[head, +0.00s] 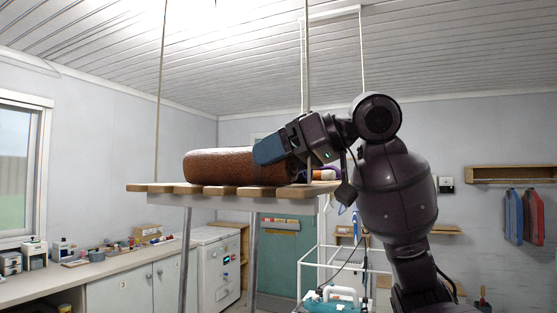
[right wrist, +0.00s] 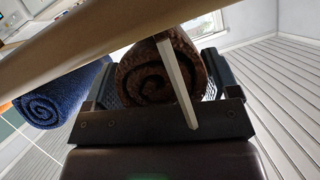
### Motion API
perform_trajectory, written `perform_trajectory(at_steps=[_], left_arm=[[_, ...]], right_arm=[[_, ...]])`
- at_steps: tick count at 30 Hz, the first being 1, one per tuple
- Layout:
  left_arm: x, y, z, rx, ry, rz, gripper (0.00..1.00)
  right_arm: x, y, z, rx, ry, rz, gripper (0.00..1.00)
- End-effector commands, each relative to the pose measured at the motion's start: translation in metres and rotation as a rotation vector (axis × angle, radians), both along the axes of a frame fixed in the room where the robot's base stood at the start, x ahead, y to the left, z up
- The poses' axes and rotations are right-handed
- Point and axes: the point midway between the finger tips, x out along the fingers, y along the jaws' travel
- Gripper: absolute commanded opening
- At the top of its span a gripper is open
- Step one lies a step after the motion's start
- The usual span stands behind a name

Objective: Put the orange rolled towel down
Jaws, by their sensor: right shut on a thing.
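A reddish-brown rolled towel (head: 225,167) lies lengthwise at the level of a hanging slatted wooden shelf (head: 235,190). I take it for the orange towel. Its underside looks to touch the slats or be just above them. My right gripper (head: 272,150) comes from the right and is shut on the towel's right end. In the right wrist view the towel's spiral end (right wrist: 160,80) sits between the two fingers of the gripper (right wrist: 165,88). My left gripper is not in view.
A blue rolled towel (right wrist: 50,105) shows beside the gripper in the right wrist view. Ropes (head: 160,90) hang at the shelf. A counter (head: 75,270) with bottles stands at left.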

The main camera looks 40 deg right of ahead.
Motion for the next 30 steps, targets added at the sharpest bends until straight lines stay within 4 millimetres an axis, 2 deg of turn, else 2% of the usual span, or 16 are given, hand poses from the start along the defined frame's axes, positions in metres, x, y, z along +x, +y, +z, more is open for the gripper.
perform_trajectory(at_steps=[3,4,7,16,19,30], left_arm=[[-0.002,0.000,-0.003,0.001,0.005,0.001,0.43],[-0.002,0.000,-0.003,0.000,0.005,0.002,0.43],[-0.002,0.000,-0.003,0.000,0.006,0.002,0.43],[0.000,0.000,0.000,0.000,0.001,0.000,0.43],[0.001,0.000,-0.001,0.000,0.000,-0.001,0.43],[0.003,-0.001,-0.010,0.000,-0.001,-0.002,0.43]], right_arm=[[0.000,0.000,-0.002,0.000,-0.001,0.000,0.54],[0.000,0.000,-0.002,0.000,0.000,0.000,0.84],[0.000,0.000,-0.002,0.000,0.000,0.000,0.99],[0.000,0.000,0.002,0.001,-0.001,0.001,1.00],[-0.007,-0.004,0.004,0.000,-0.002,-0.001,1.00],[-0.062,-0.033,0.028,0.001,-0.002,-0.004,1.00]])
